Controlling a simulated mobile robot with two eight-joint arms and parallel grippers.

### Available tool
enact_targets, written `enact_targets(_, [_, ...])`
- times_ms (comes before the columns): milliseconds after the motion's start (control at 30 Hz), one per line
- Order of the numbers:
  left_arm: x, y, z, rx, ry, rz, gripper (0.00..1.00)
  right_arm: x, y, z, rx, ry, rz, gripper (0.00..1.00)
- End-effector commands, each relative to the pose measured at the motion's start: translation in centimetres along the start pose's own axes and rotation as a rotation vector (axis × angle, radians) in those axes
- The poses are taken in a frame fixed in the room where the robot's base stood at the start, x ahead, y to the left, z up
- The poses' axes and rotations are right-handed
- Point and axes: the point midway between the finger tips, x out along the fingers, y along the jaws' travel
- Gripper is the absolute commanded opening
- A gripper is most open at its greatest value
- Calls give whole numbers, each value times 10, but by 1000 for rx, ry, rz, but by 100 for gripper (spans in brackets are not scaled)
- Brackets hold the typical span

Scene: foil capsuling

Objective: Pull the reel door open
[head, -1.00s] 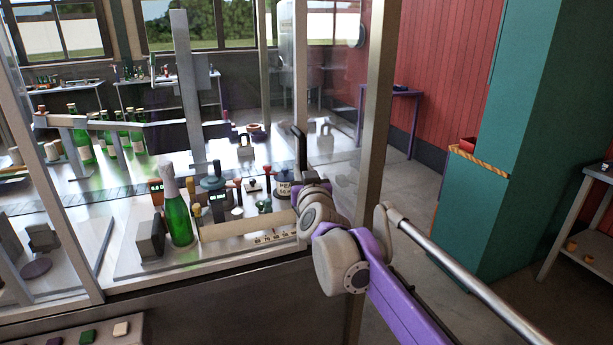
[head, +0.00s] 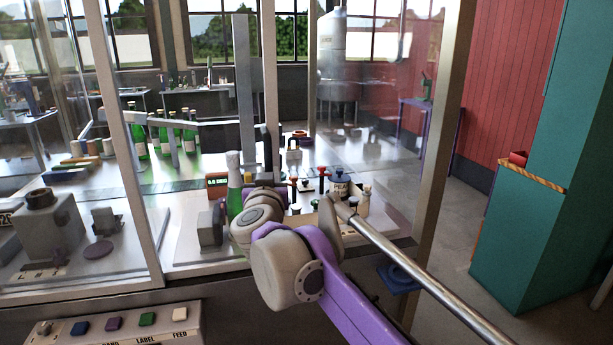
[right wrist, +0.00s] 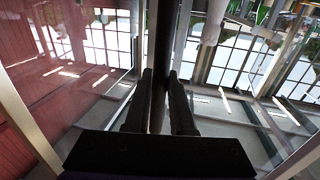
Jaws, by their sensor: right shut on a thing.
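The reel door appears to be a clear panel with a metal edge post (head: 270,60) on the glass enclosure. A dark upright bar, which looks like its handle (head: 267,148), stands just beyond my right wrist in the head view. My right gripper (right wrist: 159,82) is shut on this dark bar (right wrist: 161,35), with a finger on each side of it in the right wrist view. In the head view my wrist and purple arm hide most of the gripper. How far the door stands open is hard to tell through the glass. My left gripper is not in view.
Behind the glass, green bottles (head: 165,135) stand at the back, and one green bottle (head: 235,190) is close to my wrist. A button panel (head: 125,325) is at the lower left. A teal cabinet (head: 530,190) stands right, with open floor before it.

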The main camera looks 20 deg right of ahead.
Motion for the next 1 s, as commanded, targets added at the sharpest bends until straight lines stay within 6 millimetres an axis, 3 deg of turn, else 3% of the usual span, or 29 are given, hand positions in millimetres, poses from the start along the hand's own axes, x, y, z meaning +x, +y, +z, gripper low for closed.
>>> enact_targets(33, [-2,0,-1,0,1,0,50,-5,-24,0,3,-2,-13,0])
enact_targets(200, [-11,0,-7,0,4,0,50,-17,-84,-2,3,-1,-12,0])
enact_targets(500, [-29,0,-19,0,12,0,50,-34,-170,-4,2,1,-8,0])
enact_targets(700, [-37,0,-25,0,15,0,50,-41,-204,-3,1,1,-5,0])
enact_targets(1000, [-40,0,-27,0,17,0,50,-44,-222,-2,0,2,-2,0])
